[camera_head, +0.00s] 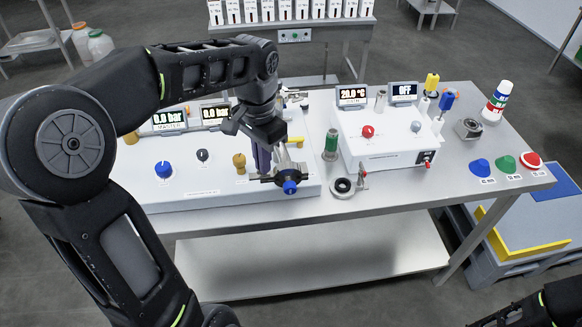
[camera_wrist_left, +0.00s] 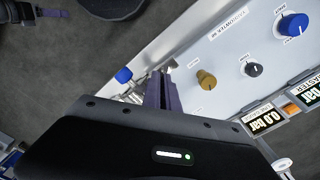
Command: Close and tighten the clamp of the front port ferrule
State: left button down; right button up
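The front port (camera_head: 289,187) with its blue round end and dark clamp parts shows at the front edge of the white left unit. A steel part stands just above it. The blue end also shows in the left wrist view (camera_wrist_left: 123,75), left of my fingertips. My left gripper (camera_head: 262,172) points down just behind and left of the port. Its purple fingers (camera_wrist_left: 163,85) are close together, with metal parts near their tips. I cannot tell whether they touch the clamp. The ferrule and clamp joint are partly hidden. My right gripper is out of view; only part of my right arm shows.
A dark ring and small clamp piece (camera_head: 342,187) lie on the steel table (camera_head: 400,190) right of the port. A green-topped cylinder (camera_head: 331,145) stands behind them. The white heater box (camera_head: 385,145) and coloured cones (camera_head: 505,163) are farther right. The table's front strip is mostly clear.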

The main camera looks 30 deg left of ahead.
pick_arm(q)
jog(key=shift+m, duration=0.9)
jog(key=shift+r+m+p, duration=0.1)
jog(key=shift+m+p, duration=0.3)
jog(key=shift+m, duration=0.2)
jog(key=c, duration=1.6)
grip_release()
jog(key=shift+o, duration=0.2)
